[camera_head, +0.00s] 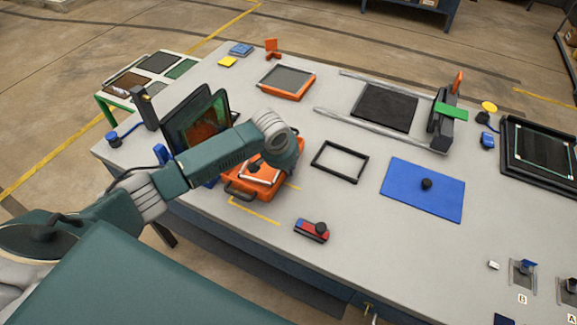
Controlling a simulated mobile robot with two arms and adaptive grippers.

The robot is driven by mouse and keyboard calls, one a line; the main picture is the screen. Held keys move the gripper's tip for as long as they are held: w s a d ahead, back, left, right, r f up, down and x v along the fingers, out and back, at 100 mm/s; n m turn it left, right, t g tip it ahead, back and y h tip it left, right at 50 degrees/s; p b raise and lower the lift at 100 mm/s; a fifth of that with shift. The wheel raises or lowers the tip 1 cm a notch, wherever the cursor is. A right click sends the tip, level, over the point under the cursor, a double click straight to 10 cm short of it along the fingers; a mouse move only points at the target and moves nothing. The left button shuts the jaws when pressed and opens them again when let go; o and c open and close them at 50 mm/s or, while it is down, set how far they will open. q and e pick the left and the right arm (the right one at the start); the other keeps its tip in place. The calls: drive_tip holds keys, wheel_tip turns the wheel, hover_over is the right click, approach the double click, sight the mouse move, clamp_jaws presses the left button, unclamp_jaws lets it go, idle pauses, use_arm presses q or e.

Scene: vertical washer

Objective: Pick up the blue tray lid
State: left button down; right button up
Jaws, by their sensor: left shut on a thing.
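The flat blue tray lid (405,193) lies on the grey table right of centre, with a black knob (426,184) on top. Nothing touches it from above. My left arm reaches in from the left and bends down at the wrist over an orange tray (238,182) with a dark front handle. My left gripper (262,172) is at this tray, well left of the blue lid. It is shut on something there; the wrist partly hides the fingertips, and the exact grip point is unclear. My right gripper is not in view.
A black frame (340,161) lies between the orange tray and the blue lid. A red and blue block with a black knob (311,230) is near the front edge. Behind are a second orange tray (287,82) and a railed fixture (384,107). The table's front middle is mostly clear.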

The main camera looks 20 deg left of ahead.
use_arm(q)
drive_tip(key=c, duration=1.9)
unclamp_jaws()
drive_tip(key=shift+o, duration=0.2)
drive_tip(key=shift+r, duration=0.15)
drive_tip(key=b+v, duration=0.1)
drive_tip(key=v, duration=1.1)
